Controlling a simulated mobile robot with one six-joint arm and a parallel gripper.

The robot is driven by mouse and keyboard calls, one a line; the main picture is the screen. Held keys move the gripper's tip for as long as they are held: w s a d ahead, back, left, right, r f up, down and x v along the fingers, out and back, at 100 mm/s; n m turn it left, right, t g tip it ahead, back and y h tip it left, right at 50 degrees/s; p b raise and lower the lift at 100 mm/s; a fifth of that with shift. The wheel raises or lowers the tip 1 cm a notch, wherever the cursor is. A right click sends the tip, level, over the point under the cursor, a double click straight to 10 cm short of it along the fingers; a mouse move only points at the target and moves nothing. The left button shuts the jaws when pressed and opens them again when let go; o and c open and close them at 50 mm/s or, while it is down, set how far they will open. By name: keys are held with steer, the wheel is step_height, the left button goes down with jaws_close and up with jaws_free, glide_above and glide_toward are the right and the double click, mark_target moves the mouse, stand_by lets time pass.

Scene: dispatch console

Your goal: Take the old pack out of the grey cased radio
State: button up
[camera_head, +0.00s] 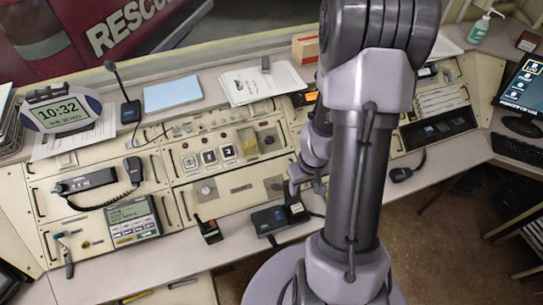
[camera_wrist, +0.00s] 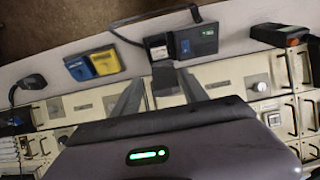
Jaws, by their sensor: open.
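My gripper (camera_wrist: 160,82) is open, with nothing between its fingers. In the wrist view it points at a dark grey device with a pale patch (camera_wrist: 158,50) on the counter, apparently the grey cased radio. The fingertips look short of it; the gap is hard to judge. In the head view the gripper (camera_head: 303,183) is just behind this device (camera_head: 295,212), partly covering it. A dark box with a small lit display (camera_wrist: 197,40) stands right beside the device in the wrist view. It also shows in the head view (camera_head: 269,219). I cannot make out the old pack separately.
A black cable (camera_wrist: 130,22) loops beside the device. The panelled console (camera_head: 235,187) rises behind the counter.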

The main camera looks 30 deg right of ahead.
steer(key=b, duration=0.4)
glide_toward(297, 209)
step_height(297, 209, down, 4)
steer(key=b, duration=0.4)
steer(key=shift+w+f, duration=0.1)
steer(key=shift+f, duration=0.05)
steer(key=f+b, duration=0.2)
steer(key=w+f+b, duration=0.1)
steer(key=f, duration=0.2)
steer(key=shift+d+b, duration=0.2)
steer(key=shift+b, duration=0.15)
steer(key=shift+r, duration=0.2)
jaws_close()
steer(key=shift+r, duration=0.15)
